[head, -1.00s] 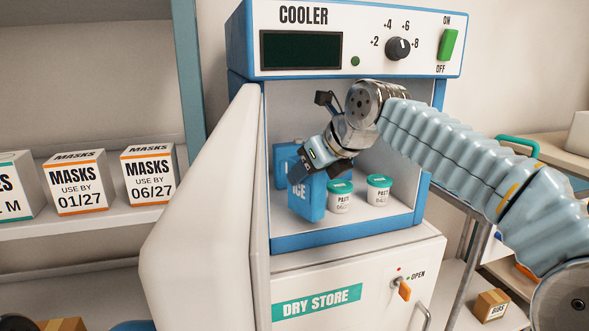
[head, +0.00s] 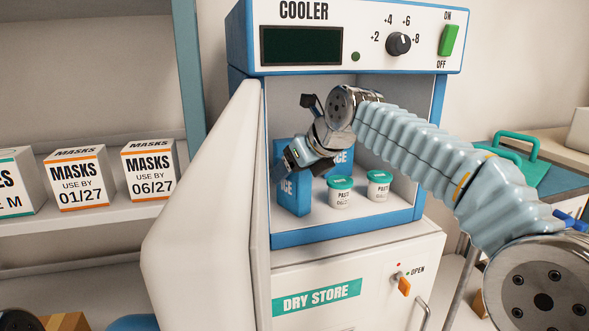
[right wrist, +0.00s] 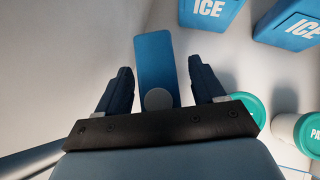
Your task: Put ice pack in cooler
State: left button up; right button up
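The cooler (head: 253,42) stands open. A blue ice pack (head: 293,194) is upright inside it, at the left front of the floor. It also shows in the right wrist view, narrow top and round grey cap toward me (right wrist: 154,65). My right gripper (head: 297,163) is inside the cooler over this pack. Its fingers (right wrist: 160,85) are on either side of the pack, with a gap visible at the right finger, so it looks open. Two more ice packs stand behind, one at the right (head: 343,158), partly hidden by my gripper. My left gripper is not in view.
Two paste jars with green lids, left (head: 340,192) and right (head: 379,186), stand right of the pack. The open cooler door (head: 200,190) is at the left. Below is the dry store cabinet (head: 340,270). Mask boxes (head: 148,172) sit on a shelf at the left.

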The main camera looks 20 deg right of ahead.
jog(key=s+d+r, duration=0.2)
jog(key=s+d, duration=0.1)
jog(key=s, duration=0.4)
jog(key=s+d+r+b, duration=0.1)
jog(key=s+d, duration=0.2)
jog(key=s, duration=0.4)
jog(key=shift+d+r, duration=0.25)
jog(key=shift+r, duration=0.15)
